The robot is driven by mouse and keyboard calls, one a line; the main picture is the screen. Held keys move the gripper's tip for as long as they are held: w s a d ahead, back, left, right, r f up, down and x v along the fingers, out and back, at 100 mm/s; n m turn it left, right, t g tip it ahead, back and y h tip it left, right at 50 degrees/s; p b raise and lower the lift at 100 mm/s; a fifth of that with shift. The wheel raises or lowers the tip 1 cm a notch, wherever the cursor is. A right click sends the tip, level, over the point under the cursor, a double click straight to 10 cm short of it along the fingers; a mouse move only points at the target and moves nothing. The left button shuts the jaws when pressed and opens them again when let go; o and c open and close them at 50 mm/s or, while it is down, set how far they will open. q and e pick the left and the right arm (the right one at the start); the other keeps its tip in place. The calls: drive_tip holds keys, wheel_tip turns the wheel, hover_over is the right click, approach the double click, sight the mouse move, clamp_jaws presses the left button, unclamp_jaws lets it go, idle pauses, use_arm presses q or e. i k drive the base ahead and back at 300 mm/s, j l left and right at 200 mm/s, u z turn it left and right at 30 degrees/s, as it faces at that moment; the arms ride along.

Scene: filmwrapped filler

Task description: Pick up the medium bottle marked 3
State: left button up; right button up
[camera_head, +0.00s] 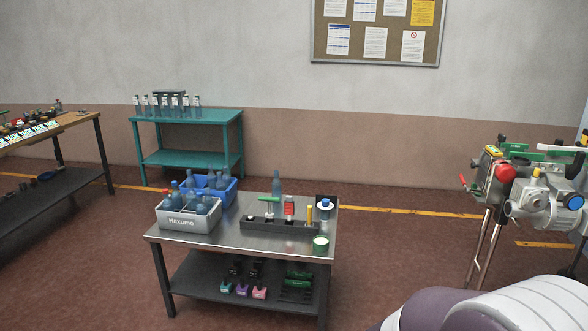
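Several blue bottles stand in a row on the teal table (188,114) at the back left; one of these bottles (166,104) has a pale label. More bottles (198,203) sit in a grey crate (187,221) on the metal table, and others (216,180) in a blue crate (229,195) behind it. A single blue bottle (276,187) stands upright by the black holder (262,225). No number 3 is readable on any bottle, so I cannot tell which one is marked 3. Neither of my grippers is in view.
Floor between metal table and machine is clear.

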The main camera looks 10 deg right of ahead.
sight(277, 185)
drive_tip(key=i+l+z, duration=0.1)
drive_tip(key=l, duration=0.55)
drive_tip(key=i+l+z, duration=0.1)
drive_tip(key=l, duration=0.55)
drive_tip(key=i+l+z, duration=0.1)
drive_tip(key=l, duration=0.55)
drive_tip(key=i+l+z, duration=0.1)
drive_tip(key=i+l, duration=0.15)
drive_tip(key=l, duration=0.35)
drive_tip(key=i+l, duration=0.2)
drive_tip(key=l, duration=0.4)
drive_tip(key=i+l+z, duration=0.15)
drive_tip(key=l, duration=0.5)
drive_tip(key=i+l+z, duration=0.1)
drive_tip(key=i+l, duration=0.15)
drive_tip(key=l, duration=0.3)
drive_tip(key=i+l+z, duration=0.1)
drive_tip(key=i+l, duration=0.15)
drive_tip(key=l, duration=0.35)
drive_tip(key=i+j+z, duration=0.35)
drive_tip(key=i+j, duration=0.15)
drive_tip(key=i+j+z, duration=0.15)
drive_tip(key=j, duration=0.25)
drive_tip(key=i+j+z, duration=0.15)
drive_tip(key=i+j, duration=0.15)
drive_tip(key=i+j+z, duration=0.2)
drive_tip(key=j, duration=0.3)
drive_tip(key=i+j, duration=0.1)
drive_tip(key=j, duration=0.55)
